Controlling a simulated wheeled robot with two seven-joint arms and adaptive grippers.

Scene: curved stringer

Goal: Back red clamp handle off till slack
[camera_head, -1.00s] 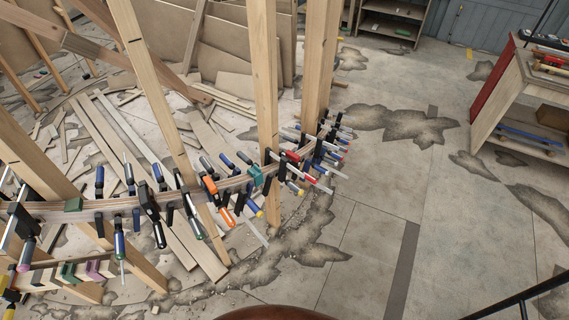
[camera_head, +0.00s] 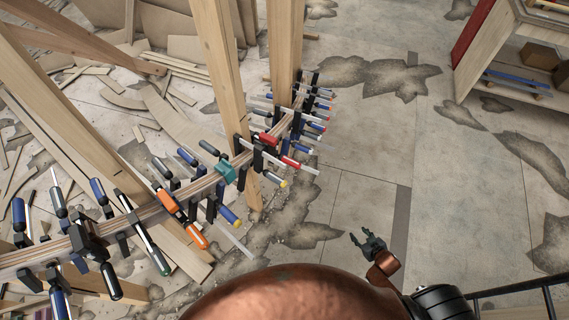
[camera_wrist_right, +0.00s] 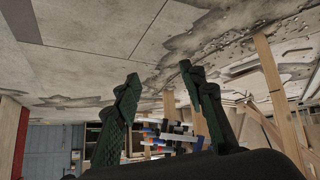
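The curved stringer (camera_head: 150,213) is a laminated wooden strip running from lower left to upper middle, with many clamps along it. Two red parts show near its middle in the head view: a red block (camera_head: 268,138) and a red handle (camera_head: 290,162) just below and to the right, beside a silver bar. I cannot tell which is the task's handle. My right gripper (camera_head: 363,238) is open and empty over bare floor, right of and below the red parts, touching nothing. Its green fingers (camera_wrist_right: 159,72) stand apart in the wrist view, with clamps blurred beyond. My left gripper is not in view.
Upright wooden posts (camera_head: 228,70) stand along the stringer. An orange-handled clamp (camera_head: 167,201) and a teal clamp (camera_head: 226,173) sit left of the red parts. Wood offcuts litter the floor at left. A shelf unit (camera_head: 494,45) stands at upper right. Open floor lies between.

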